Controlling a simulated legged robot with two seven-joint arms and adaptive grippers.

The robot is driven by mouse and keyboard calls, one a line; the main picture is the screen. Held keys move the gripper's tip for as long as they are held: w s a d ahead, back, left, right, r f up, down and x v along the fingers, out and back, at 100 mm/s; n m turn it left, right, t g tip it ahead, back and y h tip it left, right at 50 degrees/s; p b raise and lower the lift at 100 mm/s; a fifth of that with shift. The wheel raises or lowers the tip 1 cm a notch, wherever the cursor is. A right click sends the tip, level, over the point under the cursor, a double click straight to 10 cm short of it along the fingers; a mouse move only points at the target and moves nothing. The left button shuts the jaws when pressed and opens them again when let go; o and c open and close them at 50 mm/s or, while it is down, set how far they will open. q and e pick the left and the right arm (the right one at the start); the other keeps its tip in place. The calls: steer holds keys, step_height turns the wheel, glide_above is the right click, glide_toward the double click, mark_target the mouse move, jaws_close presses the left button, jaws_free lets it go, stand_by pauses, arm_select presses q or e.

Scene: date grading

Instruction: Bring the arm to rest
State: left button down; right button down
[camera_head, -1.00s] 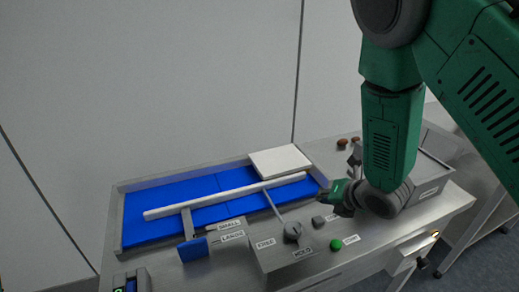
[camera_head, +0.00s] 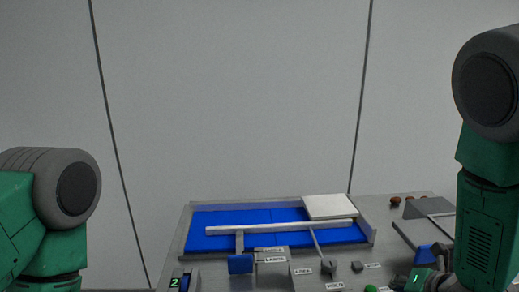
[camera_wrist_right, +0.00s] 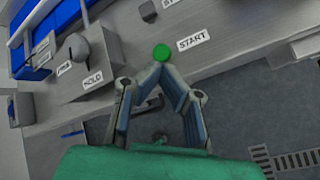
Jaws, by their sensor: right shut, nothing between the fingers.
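My right gripper (camera_wrist_right: 161,72) shows in the right wrist view with its two fingers drawn together at the tips, empty. The tips appear just below the green START button (camera_wrist_right: 161,52) in the picture; I cannot tell how far apart they are in depth. In the head view my right arm (camera_head: 484,215) hangs down at the right edge, its hand partly cut off and hard to make out at the lower right. My left arm (camera_head: 60,215) enters at the left edge; its gripper is out of the frame.
The grey console has a blue-floored tray (camera_head: 215,242), a white plate (camera_head: 330,206), a light bar (camera_head: 265,228) and a knob (camera_head: 328,267). Brown dates (camera_head: 395,201) lie at the back right, near a grey bin (camera_head: 405,234). Floor shows below the gripper in the wrist view.

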steer(key=s+a+f+m+g+h+b, duration=0.1)
steer(key=s+a+f+m+g+b, duration=0.2)
steer(key=s+f+m, duration=2.5)
steer(key=s+f+g+b, duration=0.1)
steer(key=s+g+b, duration=0.1)
steer(key=g+b, duration=0.3)
steer(key=shift+a+h+b, duration=0.2)
steer(key=shift+h+b, duration=0.1)
steer(key=shift+b, duration=2.1)
